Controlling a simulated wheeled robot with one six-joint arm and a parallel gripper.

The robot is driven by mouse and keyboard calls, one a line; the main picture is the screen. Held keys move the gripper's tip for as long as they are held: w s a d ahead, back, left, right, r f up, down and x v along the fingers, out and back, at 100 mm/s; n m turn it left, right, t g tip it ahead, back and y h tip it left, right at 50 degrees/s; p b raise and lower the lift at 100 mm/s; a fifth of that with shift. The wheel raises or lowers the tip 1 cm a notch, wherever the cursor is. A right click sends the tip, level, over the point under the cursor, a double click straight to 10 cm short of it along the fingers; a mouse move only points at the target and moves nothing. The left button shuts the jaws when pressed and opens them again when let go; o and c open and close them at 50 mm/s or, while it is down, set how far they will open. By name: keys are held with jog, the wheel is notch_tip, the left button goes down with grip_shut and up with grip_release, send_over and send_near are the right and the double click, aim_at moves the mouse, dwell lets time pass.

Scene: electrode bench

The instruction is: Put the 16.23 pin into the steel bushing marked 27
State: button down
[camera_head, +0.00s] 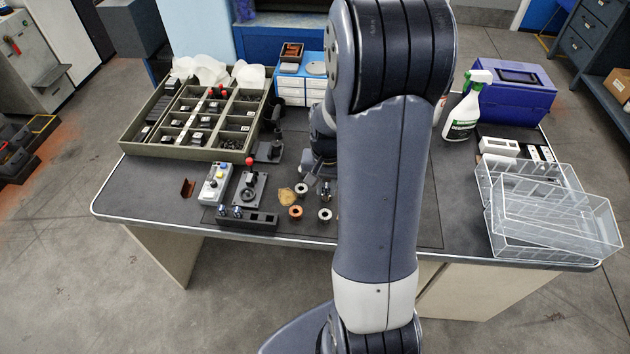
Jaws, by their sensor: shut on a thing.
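My gripper (326,186) is partly in view just left of my large arm link, low over the bench mat. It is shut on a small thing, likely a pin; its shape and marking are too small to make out. Two silver-grey ring bushings stand close by: one grey bushing (301,188) just left of the gripper, another grey bushing (325,214) just below it in the picture. A copper-coloured bushing (296,212) stands to the left. No number can be read on any of them, so I cannot tell which is 27.
A dark pin rack (262,221) with bluish pins lies at the front left, near a button box (214,184) and a red-knobbed lever fixture (250,187). A compartment tray (150,149) stands behind. Clear bins (555,225) and a spray bottle (465,110) are at right.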

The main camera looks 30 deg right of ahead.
jog(key=shift+f+b, duration=2.4)
jog(key=shift+f, duration=0.75)
jog(key=shift+f+b, duration=1.55)
jog(key=shift+f, duration=0.3)
jog(key=c, duration=1.2)
grip_release()
jog(key=shift+c, duration=0.2)
notch_tip(320, 180, up, 11)
jog(key=shift+f+p, duration=0.1)
jog(key=shift+p, duration=0.2)
